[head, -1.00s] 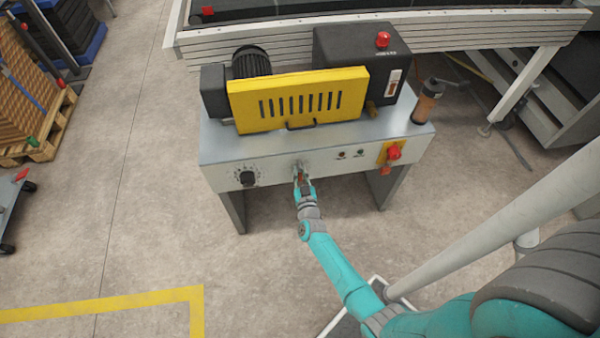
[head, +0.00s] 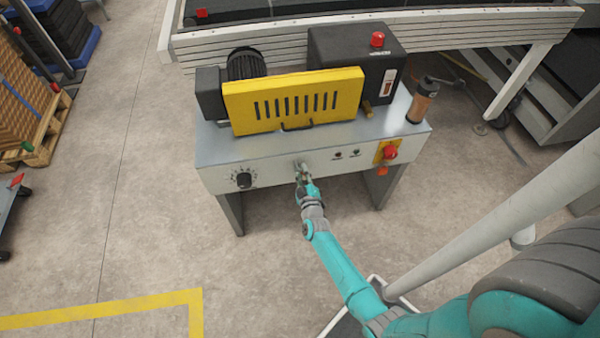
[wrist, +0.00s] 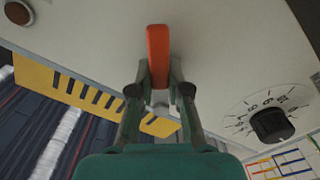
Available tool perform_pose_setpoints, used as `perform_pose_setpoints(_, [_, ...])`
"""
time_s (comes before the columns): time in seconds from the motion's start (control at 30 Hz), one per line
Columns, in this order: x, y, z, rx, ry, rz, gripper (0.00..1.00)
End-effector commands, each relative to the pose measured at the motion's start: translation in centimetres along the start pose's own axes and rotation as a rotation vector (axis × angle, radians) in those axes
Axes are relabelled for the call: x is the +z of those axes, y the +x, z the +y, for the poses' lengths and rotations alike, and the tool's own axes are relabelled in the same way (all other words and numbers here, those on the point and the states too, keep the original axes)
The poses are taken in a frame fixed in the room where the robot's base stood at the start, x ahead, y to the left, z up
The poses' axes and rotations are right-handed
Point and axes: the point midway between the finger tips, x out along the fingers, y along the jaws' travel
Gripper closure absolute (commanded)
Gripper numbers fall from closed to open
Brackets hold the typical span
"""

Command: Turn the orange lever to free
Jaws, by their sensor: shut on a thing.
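The orange lever (wrist: 158,48) is on the pale front panel of the coater, between the two fingers of my gripper in the wrist view (wrist: 159,82). The fingers are shut on it, one on each side. In the wrist view its rounded end points to the top of the picture. In the head view my gripper (head: 303,177) is at the middle of the front panel (head: 275,175) and covers most of the lever. Any marking for the free position is not visible.
A black dial (head: 244,180) is left of my gripper on the panel. A red button (head: 390,153) on a yellow plate is at the right. A yellow slotted guard (head: 295,100) and an orange-brown container (head: 422,103) are on top. Floor in front is clear.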

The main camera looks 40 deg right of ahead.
Motion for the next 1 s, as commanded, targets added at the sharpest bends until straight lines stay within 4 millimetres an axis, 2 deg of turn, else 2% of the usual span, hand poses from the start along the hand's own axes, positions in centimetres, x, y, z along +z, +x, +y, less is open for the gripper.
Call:
perform_pose_setpoints(0.6, [-0.6,0.1,1.8,0.001,-0.578,0.002,1.00])
perform_pose_setpoints(1.0, [-1.2,0.0,2.4,0.000,-0.848,0.002,1.00])
